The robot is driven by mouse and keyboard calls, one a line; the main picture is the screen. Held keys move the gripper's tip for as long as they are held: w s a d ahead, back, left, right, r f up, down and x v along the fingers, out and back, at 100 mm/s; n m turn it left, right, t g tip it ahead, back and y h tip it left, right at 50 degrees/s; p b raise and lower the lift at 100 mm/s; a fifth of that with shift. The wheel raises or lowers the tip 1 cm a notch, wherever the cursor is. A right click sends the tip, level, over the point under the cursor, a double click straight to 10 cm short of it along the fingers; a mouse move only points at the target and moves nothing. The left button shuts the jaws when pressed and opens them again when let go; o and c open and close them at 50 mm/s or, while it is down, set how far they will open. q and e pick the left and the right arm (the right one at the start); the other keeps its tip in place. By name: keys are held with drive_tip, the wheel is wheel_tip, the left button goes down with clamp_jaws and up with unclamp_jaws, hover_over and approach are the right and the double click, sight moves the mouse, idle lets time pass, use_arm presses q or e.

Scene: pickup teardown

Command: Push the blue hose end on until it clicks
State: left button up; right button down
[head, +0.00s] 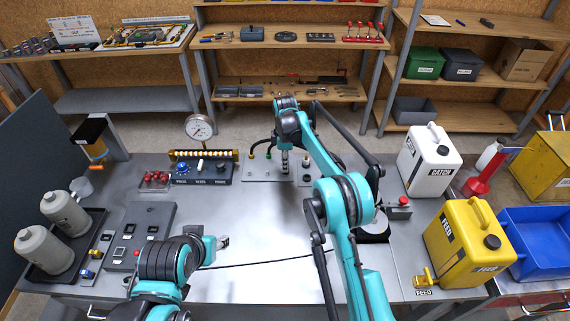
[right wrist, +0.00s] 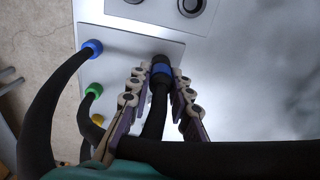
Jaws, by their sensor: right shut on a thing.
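My right gripper (right wrist: 160,85) is shut on the blue hose end (right wrist: 161,71), a black hose end with a blue band. In the right wrist view its tip lies over the pale plate (right wrist: 125,48); I cannot tell whether it is seated. In the head view my right gripper (head: 284,165) points down over the plate (head: 250,172), and the arm hides much of the hose.
A pressure gauge (head: 199,127) and a control box (head: 205,172) stand left of the plate. A white CATCH can (head: 428,160) and a yellow FEED can (head: 468,240) stand at the right. Grey bottles (head: 45,250) stand at the left. The middle bench is mostly clear.

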drive_tip(key=shift+r, duration=0.4)
drive_tip(key=shift+r+p, duration=1.4)
drive_tip(key=shift+r, duration=0.65)
drive_tip(key=shift+f, duration=0.1)
